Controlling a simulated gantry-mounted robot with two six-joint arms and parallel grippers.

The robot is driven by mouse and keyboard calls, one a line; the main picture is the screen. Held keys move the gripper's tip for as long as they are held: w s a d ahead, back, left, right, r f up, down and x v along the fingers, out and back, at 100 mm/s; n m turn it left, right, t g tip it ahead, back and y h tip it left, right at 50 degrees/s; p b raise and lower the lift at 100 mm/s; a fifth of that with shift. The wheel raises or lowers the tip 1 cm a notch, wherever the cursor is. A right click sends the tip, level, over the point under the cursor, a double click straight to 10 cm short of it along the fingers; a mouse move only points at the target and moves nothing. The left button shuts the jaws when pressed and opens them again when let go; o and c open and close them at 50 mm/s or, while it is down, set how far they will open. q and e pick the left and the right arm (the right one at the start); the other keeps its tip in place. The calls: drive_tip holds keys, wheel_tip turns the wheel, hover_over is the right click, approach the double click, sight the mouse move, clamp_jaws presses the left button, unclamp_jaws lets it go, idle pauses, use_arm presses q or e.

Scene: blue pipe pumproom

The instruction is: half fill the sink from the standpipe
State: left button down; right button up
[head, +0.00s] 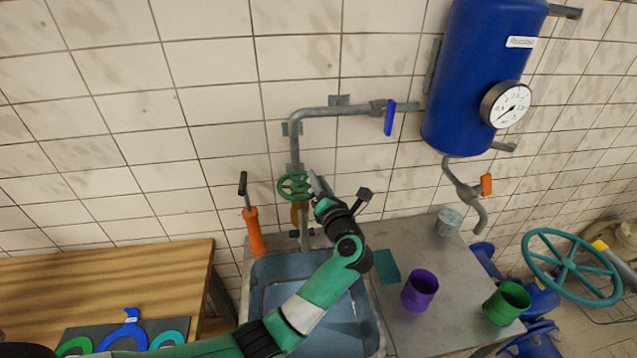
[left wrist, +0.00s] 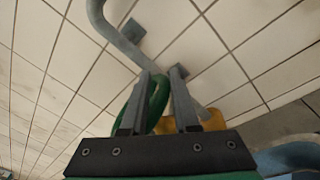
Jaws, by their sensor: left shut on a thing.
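The standpipe's grey pipe (head: 345,111) runs along the tiled wall and down to a green handwheel (head: 290,184) with a brass-coloured body below it. My left gripper (head: 316,184) is shut on the wheel's right rim. In the left wrist view the two fingers (left wrist: 162,74) stand on either side of the green rim (left wrist: 155,112), with the yellow body (left wrist: 190,124) behind. The blue-grey sink (head: 247,300) lies below; my left arm crosses over it and hides part of the basin. I cannot tell any water level in it. My right gripper is not in view.
A blue lever (head: 389,118) sits on the upper pipe. An orange hand pump (head: 254,231) stands at the sink's back left corner. Purple (head: 419,291) and green (head: 506,303) cups and a metal cup (head: 448,222) stand on the right counter. A wooden table (head: 110,283) is at left.

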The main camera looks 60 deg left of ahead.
use_arm(q)
drive_tip(key=c, duration=0.8)
unclamp_jaws()
drive_tip(key=shift+d+f, duration=0.15)
drive_tip(key=shift+f, duration=0.3)
drive_tip(key=shift+o, duration=0.2)
drive_tip(key=shift+s, duration=0.1)
drive_tip(key=shift+r, duration=0.15)
drive_tip(key=s+d, duration=0.2)
drive_tip(key=d, duration=0.9)
drive_tip(key=shift+d+p, duration=0.15)
drive_tip(key=shift+p, duration=0.15)
